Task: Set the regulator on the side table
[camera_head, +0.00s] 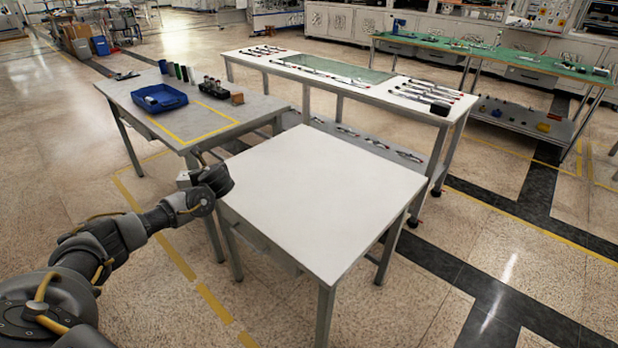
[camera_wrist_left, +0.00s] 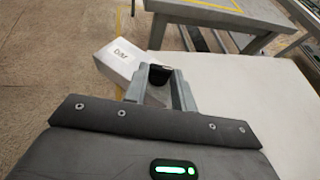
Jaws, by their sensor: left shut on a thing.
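The regulator shows in the left wrist view as a pale grey box (camera_wrist_left: 116,62) marked "bar", with a black part (camera_wrist_left: 160,74) between my fingers. My left gripper (camera_wrist_left: 163,88) is shut on it. In the head view, my left gripper (camera_head: 197,178) is at the left edge of the white side table (camera_head: 325,195), and a small part of the grey box (camera_head: 183,180) shows beside it. The box appears over the floor, just off the table's edge, held in the air. The white tabletop also shows in the left wrist view (camera_wrist_left: 265,95). My right gripper is out of view.
The white tabletop is bare. Behind it to the left, a grey table (camera_head: 130,92) has a blue bin (camera_head: 159,98), bottles and small parts on it. A long white bench (camera_head: 300,62) with tools stands behind. Floor is open at left.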

